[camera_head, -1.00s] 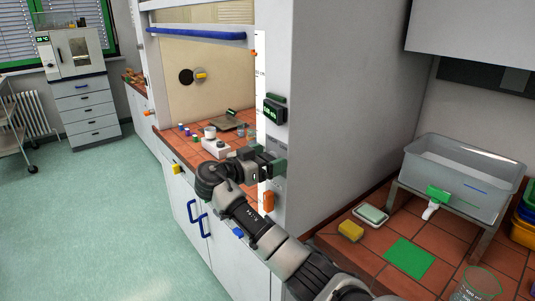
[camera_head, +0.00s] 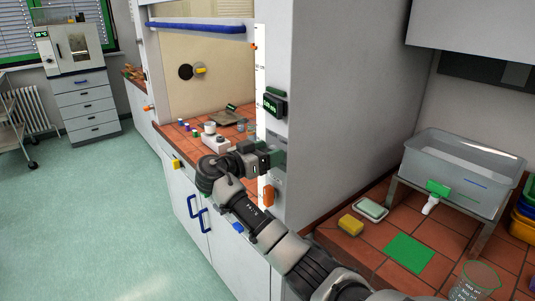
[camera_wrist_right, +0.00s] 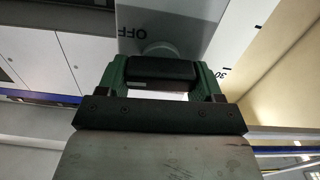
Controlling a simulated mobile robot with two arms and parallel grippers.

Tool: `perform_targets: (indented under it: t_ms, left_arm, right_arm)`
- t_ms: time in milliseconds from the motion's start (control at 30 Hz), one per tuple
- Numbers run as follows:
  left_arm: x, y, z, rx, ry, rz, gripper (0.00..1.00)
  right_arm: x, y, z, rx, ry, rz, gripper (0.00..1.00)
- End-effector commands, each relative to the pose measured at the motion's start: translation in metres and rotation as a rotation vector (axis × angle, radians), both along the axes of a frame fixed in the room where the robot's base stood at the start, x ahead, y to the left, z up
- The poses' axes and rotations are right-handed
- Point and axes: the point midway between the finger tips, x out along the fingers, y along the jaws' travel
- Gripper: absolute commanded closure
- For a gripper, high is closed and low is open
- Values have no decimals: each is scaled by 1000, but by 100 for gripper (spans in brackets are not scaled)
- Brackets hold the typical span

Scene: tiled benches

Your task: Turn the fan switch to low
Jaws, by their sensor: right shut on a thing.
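The fan switch shows in the right wrist view as a dark bar-shaped knob (camera_wrist_right: 160,69) on a pale round base, against a grey panel. The word "OFF" (camera_wrist_right: 143,31) is printed on the panel beside it. My right gripper (camera_wrist_right: 162,78) has its green fingers on both ends of the knob and is shut on it. In the head view my right gripper (camera_head: 270,158) is against the front post of the fume hood (camera_head: 261,75), and the switch is hidden behind it. My left gripper is not in view.
A green-lit display (camera_head: 274,104) sits on the post above my gripper, and an orange fitting (camera_head: 269,195) below it. A hotplate-like white device (camera_head: 215,145) stands inside the hood. On the right bench are a yellow sponge (camera_head: 350,224) and a grey tub (camera_head: 465,175).

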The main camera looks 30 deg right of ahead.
Motion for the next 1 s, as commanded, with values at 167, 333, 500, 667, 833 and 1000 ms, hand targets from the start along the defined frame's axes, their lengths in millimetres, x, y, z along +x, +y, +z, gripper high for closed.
perform_targets:
  t_ms: [167,333,500,667,833,1000]
  left_arm:
    - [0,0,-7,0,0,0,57]
    - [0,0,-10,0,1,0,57]
    - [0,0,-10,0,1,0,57]
    - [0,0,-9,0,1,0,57]
    - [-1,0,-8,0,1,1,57]
    - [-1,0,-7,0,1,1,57]
  right_arm:
    - [1,0,-1,-8,115,1,58]
    - [2,0,0,-19,259,1,58]
    - [4,0,0,-31,403,2,58]
    - [4,0,1,-42,519,1,58]
    - [5,0,0,-48,614,1,58]
    - [6,0,0,-54,674,1,58]
